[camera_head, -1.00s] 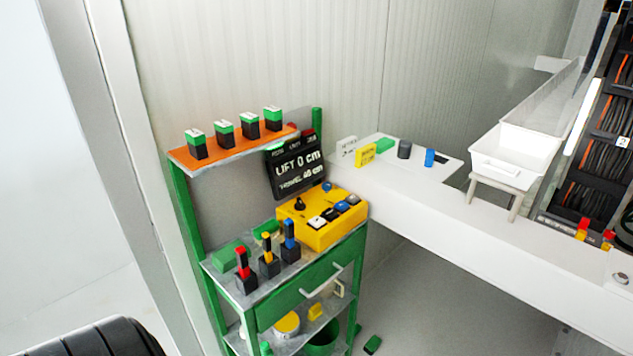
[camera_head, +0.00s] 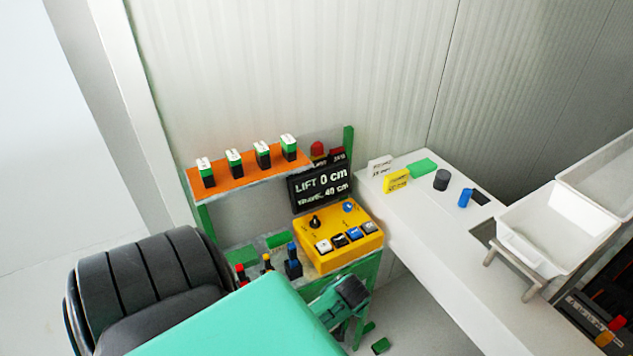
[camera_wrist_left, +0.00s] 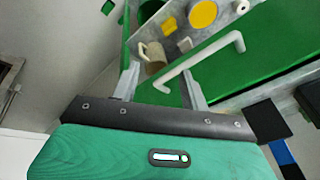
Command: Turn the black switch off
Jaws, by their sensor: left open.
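The yellow control box (camera_head: 318,258) stands on the green cart's top, below the LIFT 0 cm display (camera_head: 320,185). A black rotary knob (camera_head: 315,222) stands upright at its back left. A row of square buttons, white, blue and dark, runs along its front, and a blue knob (camera_head: 348,207) is at the back right. Which position the black knob is in I cannot tell. My left gripper (camera_head: 350,291) is in front of and below the box, apart from it. In the left wrist view my left gripper (camera_wrist_left: 161,86) is open and empty, facing the drawer handle (camera_wrist_left: 200,65). My right gripper is out of view.
An orange shelf (camera_head: 250,178) with several green-black blocks is above the cart. Red, yellow and blue levers (camera_head: 292,262) stand left of the box. A white counter (camera_head: 440,225) with small items and a white bin (camera_head: 545,235) is at right.

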